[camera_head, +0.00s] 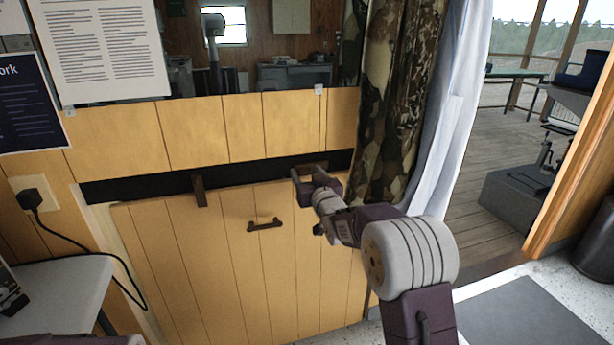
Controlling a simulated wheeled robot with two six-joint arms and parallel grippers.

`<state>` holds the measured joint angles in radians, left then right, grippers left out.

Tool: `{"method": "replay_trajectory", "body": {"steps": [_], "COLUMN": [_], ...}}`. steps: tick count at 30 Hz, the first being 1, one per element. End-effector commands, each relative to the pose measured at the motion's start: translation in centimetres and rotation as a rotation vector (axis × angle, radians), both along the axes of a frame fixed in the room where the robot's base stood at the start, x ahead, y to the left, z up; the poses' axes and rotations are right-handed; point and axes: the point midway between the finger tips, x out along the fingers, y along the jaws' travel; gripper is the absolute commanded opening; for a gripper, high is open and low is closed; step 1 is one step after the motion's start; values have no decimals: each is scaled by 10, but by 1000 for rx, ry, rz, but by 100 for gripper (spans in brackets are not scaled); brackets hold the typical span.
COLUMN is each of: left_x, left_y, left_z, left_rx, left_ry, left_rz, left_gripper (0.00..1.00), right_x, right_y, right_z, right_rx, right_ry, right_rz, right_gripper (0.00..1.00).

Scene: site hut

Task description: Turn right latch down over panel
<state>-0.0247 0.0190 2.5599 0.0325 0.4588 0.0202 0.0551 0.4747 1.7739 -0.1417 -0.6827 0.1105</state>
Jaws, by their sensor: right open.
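The wooden panel (230,270) leans or stands in the opening below a dark gap, with a dark handle (265,225) on it. The left latch (199,190) is a dark brown bar that points down over the panel's top edge. My right gripper (309,174) is open at the panel's upper right, in front of the dark gap. The right latch is largely hidden by the gripper, and I cannot clearly tell its angle or whether the fingers touch it. My left gripper is not in view.
A camouflage curtain (395,95) and a white curtain (452,120) hang just right of my right gripper. A white table (60,290) and a black cable (95,250) are at the lower left. An open doorway with a wooden deck (480,160) is on the right.

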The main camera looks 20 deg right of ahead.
Motion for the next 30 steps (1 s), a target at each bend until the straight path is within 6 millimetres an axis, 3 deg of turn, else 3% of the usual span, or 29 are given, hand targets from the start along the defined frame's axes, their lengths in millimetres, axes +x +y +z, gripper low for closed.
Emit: {"method": "replay_trajectory", "body": {"steps": [9,15,16,30], "left_x": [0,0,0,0], "left_y": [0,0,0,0], "left_z": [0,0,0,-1], "left_rx": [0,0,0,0], "left_ry": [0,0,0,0], "left_rz": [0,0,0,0], "left_gripper": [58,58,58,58], "right_x": [5,4,4,4], "right_y": [0,0,0,0], "right_z": [0,0,0,0], "right_rx": [0,0,0,0], "right_ry": [0,0,0,0], "right_rz": [0,0,0,0], "right_gripper": [58,3,0,0]}}
